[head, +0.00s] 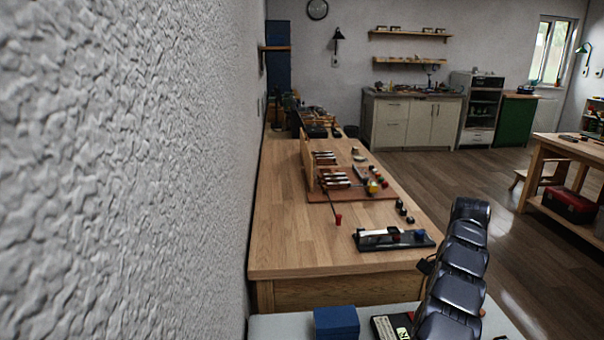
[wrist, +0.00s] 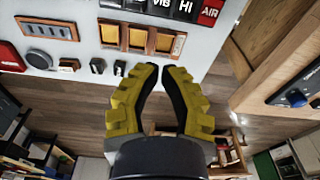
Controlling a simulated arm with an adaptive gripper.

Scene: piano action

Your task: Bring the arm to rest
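My gripper (wrist: 160,67) shows in the wrist view with two yellow stepped fingers and black inner pads. Its fingertips come together with hardly any gap, and nothing shows between them. A pale panel (wrist: 90,70) with controls lies beyond the fingertips, and I see no clear contact with it. In the head view my black segmented arm rises at the lower right, beside the near end of the wooden bench (head: 300,235). My gripper cannot be made out in the head view.
A blue block (head: 337,322) lies on a pale surface below the bench. A black fixture (head: 395,240) lies on the bench near my arm. A brown board (head: 350,193) with tools lies farther back. A rough white wall (head: 120,170) stands close on the left. Open floor lies right.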

